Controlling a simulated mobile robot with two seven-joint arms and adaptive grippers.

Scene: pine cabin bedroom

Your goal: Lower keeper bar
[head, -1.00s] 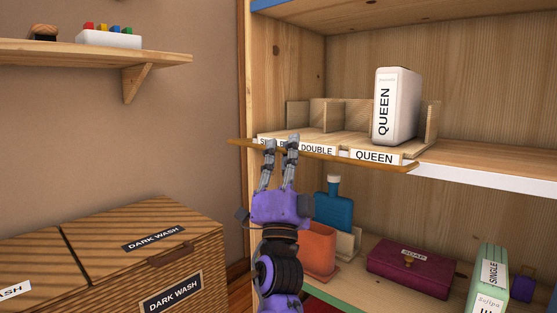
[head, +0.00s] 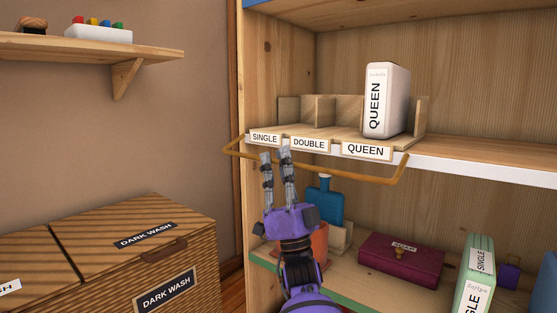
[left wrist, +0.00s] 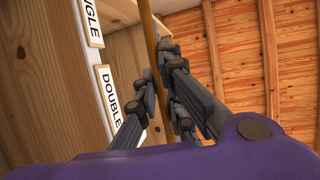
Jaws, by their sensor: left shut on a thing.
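The keeper bar (head: 345,174) is a thin brown bar with bent ends, hanging in front of the shelf edge just below the SINGLE, DOUBLE and QUEEN labels. A white QUEEN package (head: 386,100) stands upright in the right compartment of the wooden divider (head: 318,112). The other compartments look empty. My right gripper is not in view.
On the lower shelf are a blue bottle (head: 326,200), an orange container (head: 315,243), a maroon SOAP box (head: 402,261) and a green SINGLE package (head: 475,275).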

